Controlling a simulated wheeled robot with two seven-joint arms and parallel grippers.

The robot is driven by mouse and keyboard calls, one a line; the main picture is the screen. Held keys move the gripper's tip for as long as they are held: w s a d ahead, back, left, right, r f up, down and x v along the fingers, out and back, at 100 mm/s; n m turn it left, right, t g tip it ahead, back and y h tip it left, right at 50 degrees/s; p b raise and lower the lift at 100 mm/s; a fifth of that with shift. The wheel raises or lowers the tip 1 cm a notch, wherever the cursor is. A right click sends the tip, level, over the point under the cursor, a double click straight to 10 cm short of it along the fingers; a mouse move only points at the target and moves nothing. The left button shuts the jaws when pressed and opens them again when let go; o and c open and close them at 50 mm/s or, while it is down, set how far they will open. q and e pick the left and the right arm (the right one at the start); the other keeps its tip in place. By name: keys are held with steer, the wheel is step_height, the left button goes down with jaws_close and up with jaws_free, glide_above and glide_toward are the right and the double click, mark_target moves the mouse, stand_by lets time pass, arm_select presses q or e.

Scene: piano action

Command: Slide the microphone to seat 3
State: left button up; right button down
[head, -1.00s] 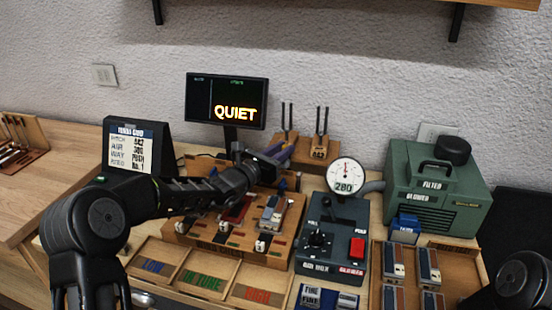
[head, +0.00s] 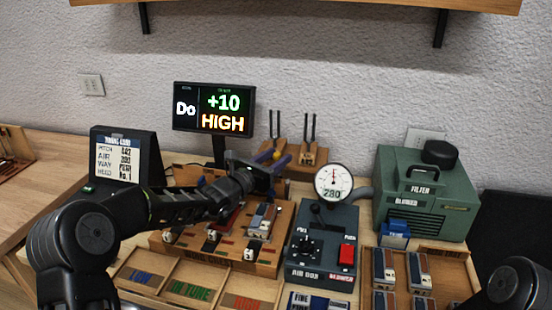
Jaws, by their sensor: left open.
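The wooden bench (head: 218,255) with several seats stands in the middle of the head view. The rightmost visible seat holds a grey-and-blue reed block (head: 262,221); a dark red piece sits left of it. My left gripper (head: 268,165) is open above the back right of this bench. A small purple-and-yellow part (head: 274,156) shows at its fingers; I cannot tell whether this is the microphone or whether they touch. The microphone is not clearly seen, and my gripper and forearm hide part of the bench's back. Of my right arm only a dark link shows at the bottom right.
The screen (head: 213,108) reads "Do +10 HIGH". Tuning forks (head: 309,150) stand behind the bench. A control box (head: 325,245), gauge (head: 333,183) and green blower (head: 425,195) are right. Labelled trays (head: 190,290) lie in front; a reed tray (head: 452,262) is at right.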

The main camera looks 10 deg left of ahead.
arm_select(q)
steer(key=b+v, duration=0.1)
steer(key=v, duration=0.6)
steer(key=shift+s+a, duration=0.2)
steer(key=shift+s, duration=0.15)
